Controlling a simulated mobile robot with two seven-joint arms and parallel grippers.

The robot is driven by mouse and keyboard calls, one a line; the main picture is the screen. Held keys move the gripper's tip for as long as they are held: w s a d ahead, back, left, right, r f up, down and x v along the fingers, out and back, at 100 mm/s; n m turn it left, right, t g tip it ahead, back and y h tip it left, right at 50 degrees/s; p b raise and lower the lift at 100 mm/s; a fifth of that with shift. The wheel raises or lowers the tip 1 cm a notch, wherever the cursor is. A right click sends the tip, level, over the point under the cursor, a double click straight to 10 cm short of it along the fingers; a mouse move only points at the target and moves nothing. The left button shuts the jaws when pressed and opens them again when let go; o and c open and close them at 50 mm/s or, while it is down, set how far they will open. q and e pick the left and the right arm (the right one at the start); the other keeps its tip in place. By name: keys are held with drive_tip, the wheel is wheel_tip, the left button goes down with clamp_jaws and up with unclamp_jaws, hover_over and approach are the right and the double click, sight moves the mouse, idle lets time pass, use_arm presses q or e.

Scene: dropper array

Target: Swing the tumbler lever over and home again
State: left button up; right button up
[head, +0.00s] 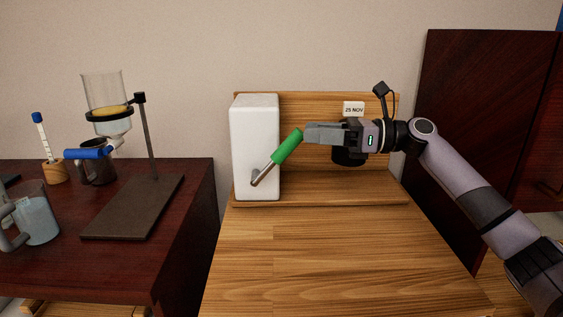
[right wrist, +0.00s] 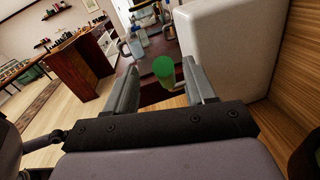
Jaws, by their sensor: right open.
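The tumbler lever is a metal rod with a green grip (head: 287,147), fixed low on the front of a white box (head: 256,125). In the head view it slants up to the right. My right gripper (head: 307,135) is at the upper end of the green grip. In the right wrist view the gripper (right wrist: 152,82) is open, and the green grip (right wrist: 163,69) shows between its two fingers, closer to the right one. I cannot tell whether a finger touches it. My left gripper is out of view.
The white box stands on a wooden bench (head: 330,255) with a backboard and a small "25 NOV" card (head: 354,108). At left, a dark table (head: 190,205) carries a funnel stand (head: 130,210), mug and beaker (head: 38,222). The bench front is clear.

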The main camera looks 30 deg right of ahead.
sight(297, 142)
drive_tip(key=shift+w+a+f, duration=0.4)
drive_tip(key=shift+w+a, duration=0.35)
drive_tip(key=shift+a, duration=0.15)
drive_tip(key=shift+w+a+f, duration=0.35)
drive_tip(key=shift+w+a, duration=0.45)
drive_tip(key=shift+a, duration=0.1)
drive_tip(key=shift+w+a+f, duration=0.4)
drive_tip(key=shift+w+a, duration=0.35)
drive_tip(key=shift+a, duration=0.15)
clamp_jaws()
